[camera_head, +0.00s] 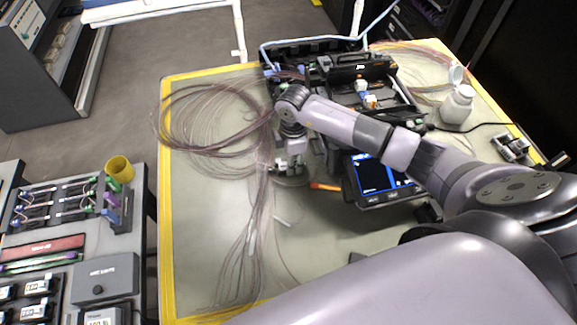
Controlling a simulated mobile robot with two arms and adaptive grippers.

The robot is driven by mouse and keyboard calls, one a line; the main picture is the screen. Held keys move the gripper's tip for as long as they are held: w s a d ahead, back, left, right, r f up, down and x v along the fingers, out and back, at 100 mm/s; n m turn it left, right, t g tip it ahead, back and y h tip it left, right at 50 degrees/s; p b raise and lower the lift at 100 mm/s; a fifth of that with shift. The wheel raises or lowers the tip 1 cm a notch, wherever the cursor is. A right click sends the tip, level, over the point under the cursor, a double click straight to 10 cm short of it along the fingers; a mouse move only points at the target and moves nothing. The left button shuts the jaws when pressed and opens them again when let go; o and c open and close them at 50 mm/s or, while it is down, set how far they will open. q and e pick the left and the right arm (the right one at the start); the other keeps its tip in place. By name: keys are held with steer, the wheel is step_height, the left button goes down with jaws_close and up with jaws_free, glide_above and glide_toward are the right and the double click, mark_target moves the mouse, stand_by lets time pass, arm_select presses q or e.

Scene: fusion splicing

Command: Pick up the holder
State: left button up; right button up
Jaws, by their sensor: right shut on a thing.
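My right arm comes in from the right, and my right gripper (286,170) points down at the middle of the work mat (205,255), beside the splicing machine. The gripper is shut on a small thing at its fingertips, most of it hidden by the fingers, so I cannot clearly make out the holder. I cannot tell whether the thing touches the mat. My left gripper is not in view.
The splicer with its lit screen (372,174) stands right of my gripper. Coiled fibres (205,120) spread to the left and trail forward. A white bottle (457,104) stands at the right. A side table holds a yellow cup (119,168) and a grey box (103,279).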

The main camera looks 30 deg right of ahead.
jaws_close()
steer(key=shift+r, duration=0.1)
step_height(320, 180, up, 20)
steer(key=b, duration=0.2)
stand_by(0.4)
